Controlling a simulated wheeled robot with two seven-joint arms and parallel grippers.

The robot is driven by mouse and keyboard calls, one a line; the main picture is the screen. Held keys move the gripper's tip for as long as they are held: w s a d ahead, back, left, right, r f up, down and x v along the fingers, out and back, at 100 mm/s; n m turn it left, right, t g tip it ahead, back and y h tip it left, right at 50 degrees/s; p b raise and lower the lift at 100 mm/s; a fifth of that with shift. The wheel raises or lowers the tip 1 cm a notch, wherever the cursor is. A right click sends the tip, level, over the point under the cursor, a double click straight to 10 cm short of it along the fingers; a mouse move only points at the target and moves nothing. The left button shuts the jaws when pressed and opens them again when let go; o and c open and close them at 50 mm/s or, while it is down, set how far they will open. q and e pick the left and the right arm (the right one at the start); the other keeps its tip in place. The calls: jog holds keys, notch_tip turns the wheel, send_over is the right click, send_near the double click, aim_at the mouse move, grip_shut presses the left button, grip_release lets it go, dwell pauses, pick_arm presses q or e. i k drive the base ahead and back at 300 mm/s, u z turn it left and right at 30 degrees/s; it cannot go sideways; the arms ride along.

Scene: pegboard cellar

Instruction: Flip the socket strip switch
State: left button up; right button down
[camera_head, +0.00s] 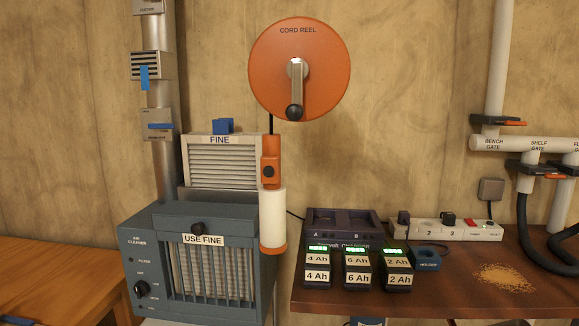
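The socket strip (450,230) is a long white bar at the back of the brown bench on the right. Its sockets carry numbers, of which 2 and 3 are readable, and dark plugs sit in some of them. A small red switch (470,222) shows near its right part, by labels that seem to read POWER and RESET. The switch is too small to tell its position. Neither of my grippers can be made out in this view.
A charger (343,222) and several labelled battery packs stand left of the strip, with a blue holder (428,257) in front of it. Sawdust (505,278) lies at right. Pipes with gates (500,122) and black hoses are beyond. A cord-reel lamp (272,215) hangs left.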

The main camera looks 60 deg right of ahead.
aim_at(469, 222)
jog(key=z, duration=2.85)
